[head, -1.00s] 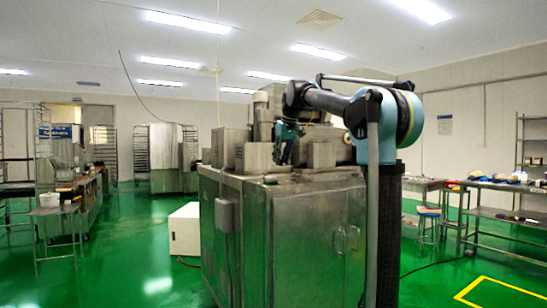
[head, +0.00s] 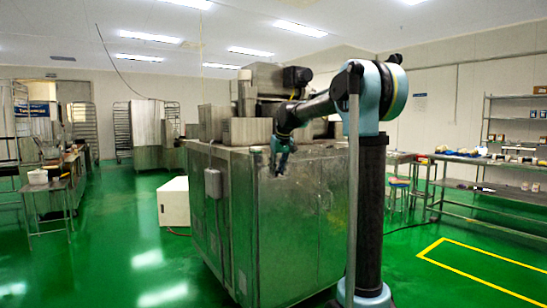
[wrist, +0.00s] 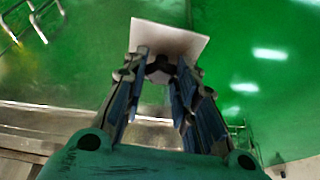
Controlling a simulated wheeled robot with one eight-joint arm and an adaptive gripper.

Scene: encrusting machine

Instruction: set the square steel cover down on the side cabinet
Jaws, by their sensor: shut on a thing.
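My gripper (head: 279,172) points down at the upper front edge of the large steel machine cabinet (head: 312,220) in the head view. In the wrist view its two fingers (wrist: 165,65) stand apart, with a pale square plate, the square steel cover (wrist: 172,38), at their tips. The gripper is shut on the cover, with a dark part between the fingertips. The cover is too small to make out in the head view. A low white cabinet (head: 173,201) stands on the floor left of the machine. I cannot tell for certain which one is the side cabinet.
A grey box (head: 213,183) sticks out from the machine's left face. Steel housings (head: 247,131) crowd its top. Work tables stand at the left (head: 48,188) and right (head: 480,205). Green floor (head: 130,245) is open at the left.

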